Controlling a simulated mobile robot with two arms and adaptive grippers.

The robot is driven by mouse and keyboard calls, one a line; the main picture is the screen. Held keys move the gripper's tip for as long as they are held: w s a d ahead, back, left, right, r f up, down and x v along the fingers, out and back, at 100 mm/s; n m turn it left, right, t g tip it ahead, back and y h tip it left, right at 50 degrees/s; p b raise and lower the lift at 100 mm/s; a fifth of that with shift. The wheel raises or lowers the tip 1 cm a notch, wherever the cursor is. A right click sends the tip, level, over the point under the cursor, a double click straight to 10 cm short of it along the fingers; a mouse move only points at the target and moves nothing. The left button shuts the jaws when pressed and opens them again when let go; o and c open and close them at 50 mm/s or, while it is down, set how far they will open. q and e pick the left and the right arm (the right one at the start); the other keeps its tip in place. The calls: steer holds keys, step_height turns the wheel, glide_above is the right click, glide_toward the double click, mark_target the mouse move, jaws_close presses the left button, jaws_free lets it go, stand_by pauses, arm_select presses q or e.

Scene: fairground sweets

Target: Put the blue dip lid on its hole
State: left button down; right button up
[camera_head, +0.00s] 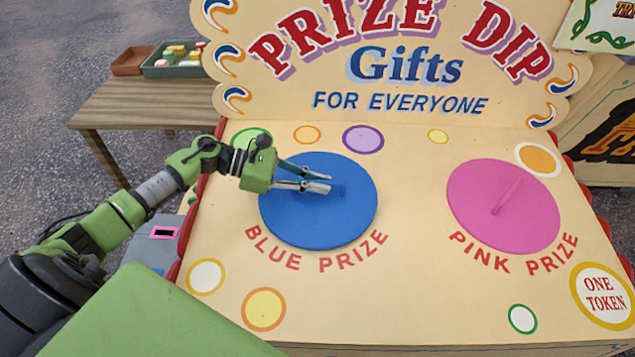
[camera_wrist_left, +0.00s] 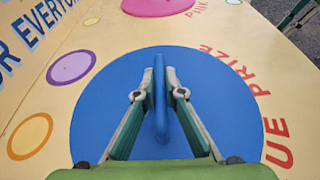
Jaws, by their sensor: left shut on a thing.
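The blue dip lid (camera_head: 312,225) is a round blue disc with an upright fin-like handle. It lies flat, or nearly so, above the red words BLUE PRIZE on the cream counter. No open hole shows around it; whatever is under it is hidden. My left gripper (camera_head: 328,181) reaches over the lid from the left and is shut on its handle. In the left wrist view the handle (camera_wrist_left: 159,95) stands between both fingertips, with the blue disc (camera_wrist_left: 95,115) spread out below. I cannot tell whether the lid touches the counter. My right gripper is not in view.
A pink lid (camera_head: 530,215) with its own handle lies at the right of the counter (camera_head: 420,290). The tall Prize Dip sign board (camera_head: 400,75) rises behind. A wooden table (camera_head: 150,105) with a green tray (camera_head: 150,70) and a brown tray (camera_head: 128,64) stands back left.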

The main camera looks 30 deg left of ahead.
arm_select(q)
steer(key=shift+f, duration=0.2)
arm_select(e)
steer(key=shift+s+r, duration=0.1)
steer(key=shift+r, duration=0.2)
arm_select(q)
steer(key=c, duration=2)
jaws_free()
steer(key=shift+c, duration=0.2)
steer(key=shift+f, duration=0.1)
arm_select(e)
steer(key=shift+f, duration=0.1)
arm_select(q)
steer(key=v, duration=1.2)
